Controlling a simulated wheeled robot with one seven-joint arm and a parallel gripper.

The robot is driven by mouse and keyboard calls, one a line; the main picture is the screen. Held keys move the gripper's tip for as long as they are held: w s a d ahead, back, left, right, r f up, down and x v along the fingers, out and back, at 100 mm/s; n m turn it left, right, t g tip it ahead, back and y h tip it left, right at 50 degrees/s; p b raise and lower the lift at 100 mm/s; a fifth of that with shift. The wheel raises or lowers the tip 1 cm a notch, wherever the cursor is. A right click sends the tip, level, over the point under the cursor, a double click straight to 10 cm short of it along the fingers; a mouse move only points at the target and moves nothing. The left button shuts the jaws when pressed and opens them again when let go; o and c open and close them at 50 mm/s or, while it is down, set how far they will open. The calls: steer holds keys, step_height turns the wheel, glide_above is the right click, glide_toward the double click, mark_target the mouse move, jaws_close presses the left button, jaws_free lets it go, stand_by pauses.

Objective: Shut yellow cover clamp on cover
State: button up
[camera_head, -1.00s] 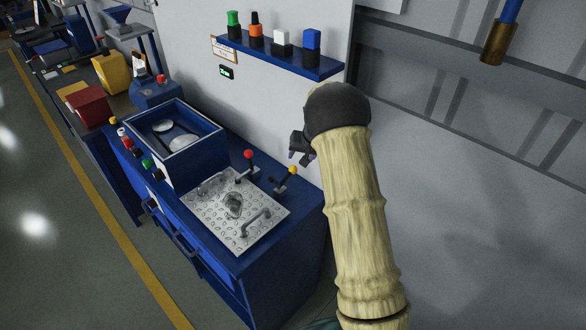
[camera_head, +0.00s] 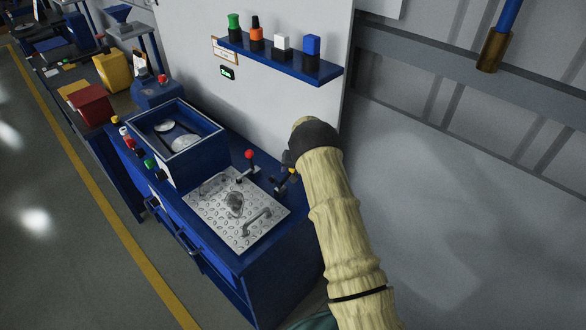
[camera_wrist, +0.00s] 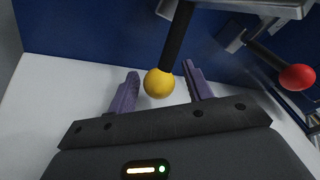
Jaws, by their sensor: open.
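The yellow clamp's ball knob (camera_wrist: 158,83) sits between my gripper's two open purple fingers in the wrist view, on a dark lever (camera_wrist: 178,35). My gripper (camera_wrist: 160,92) is open; I see no contact with the knob. In the head view my gripper (camera_head: 284,180) is over the yellow clamp (camera_head: 281,187) and mostly hides it.
A blue open box (camera_head: 205,155) with round parts stands on the bench left of the cover. A blue shelf (camera_head: 290,64) with several coloured items hangs on the wall above. The wall is close behind the clamps.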

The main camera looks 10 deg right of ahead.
steer(key=shift+s, duration=0.15)
jaws_close()
